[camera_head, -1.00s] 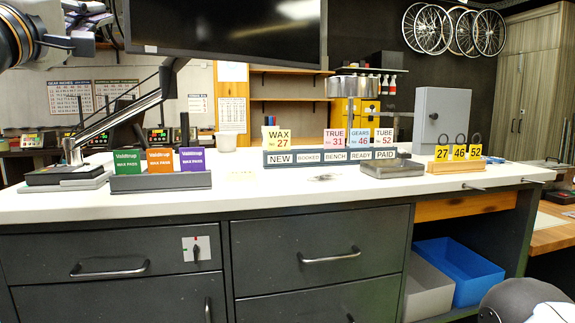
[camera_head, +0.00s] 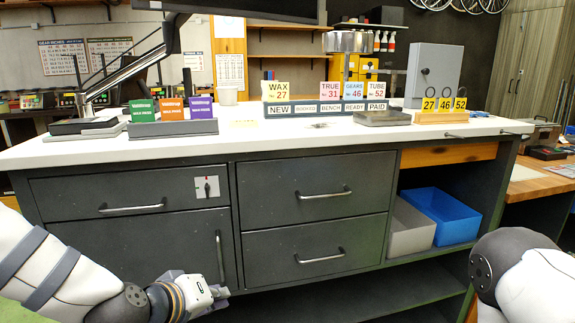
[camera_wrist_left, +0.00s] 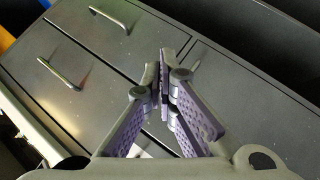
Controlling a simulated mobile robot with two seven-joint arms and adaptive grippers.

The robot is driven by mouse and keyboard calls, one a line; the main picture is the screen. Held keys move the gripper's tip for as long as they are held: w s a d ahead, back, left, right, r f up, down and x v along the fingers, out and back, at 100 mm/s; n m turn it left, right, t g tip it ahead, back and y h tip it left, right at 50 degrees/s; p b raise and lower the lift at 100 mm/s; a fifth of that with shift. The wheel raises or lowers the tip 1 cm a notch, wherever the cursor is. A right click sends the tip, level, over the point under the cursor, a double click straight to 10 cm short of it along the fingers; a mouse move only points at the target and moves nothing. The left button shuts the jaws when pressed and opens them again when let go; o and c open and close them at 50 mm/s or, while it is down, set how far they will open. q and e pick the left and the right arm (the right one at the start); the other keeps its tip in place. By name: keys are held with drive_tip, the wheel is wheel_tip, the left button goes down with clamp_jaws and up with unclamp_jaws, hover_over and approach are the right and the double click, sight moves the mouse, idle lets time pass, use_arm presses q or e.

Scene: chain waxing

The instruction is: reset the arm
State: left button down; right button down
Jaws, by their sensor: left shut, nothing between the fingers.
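My left gripper (camera_head: 212,296) is low in front of the dark cabinet, below the white bench top, at the end of my left arm. In the left wrist view its two purple-padded fingers (camera_wrist_left: 163,80) are shut together with nothing between them. Behind them are the cabinet's drawer fronts and handles. My right arm shows at the lower right of the head view, but its gripper is out of the picture.
The white bench top (camera_head: 290,134) carries green, orange and purple packs, a card rack (camera_head: 325,108) and a yellow-tagged block (camera_head: 440,117). Drawer handles (camera_head: 325,193) stick out from the cabinet front. A blue bin (camera_head: 440,215) sits on the open shelf.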

use_arm(q)
drive_tip(key=s+a+f+m+g, duration=0.15)
drive_tip(key=s+f+g, duration=0.25)
drive_tip(key=s+f, duration=0.9)
drive_tip(key=s+a+f+m+g+y, duration=0.1)
drive_tip(key=s+a+f+g, duration=0.1)
drive_tip(key=s, duration=0.6)
drive_tip(key=s+a+f+m+g+y, duration=0.1)
drive_tip(key=s+a+f+g, duration=0.1)
drive_tip(key=s, duration=0.7)
drive_tip(key=s+a+f+m+g+y, duration=0.1)
drive_tip(key=s+a+f+g, duration=0.2)
drive_tip(key=s, duration=0.5)
drive_tip(key=shift+s+a+f+y, duration=0.35)
drive_tip(key=shift+a+f+y, duration=0.1)
drive_tip(key=shift+f, duration=0.25)
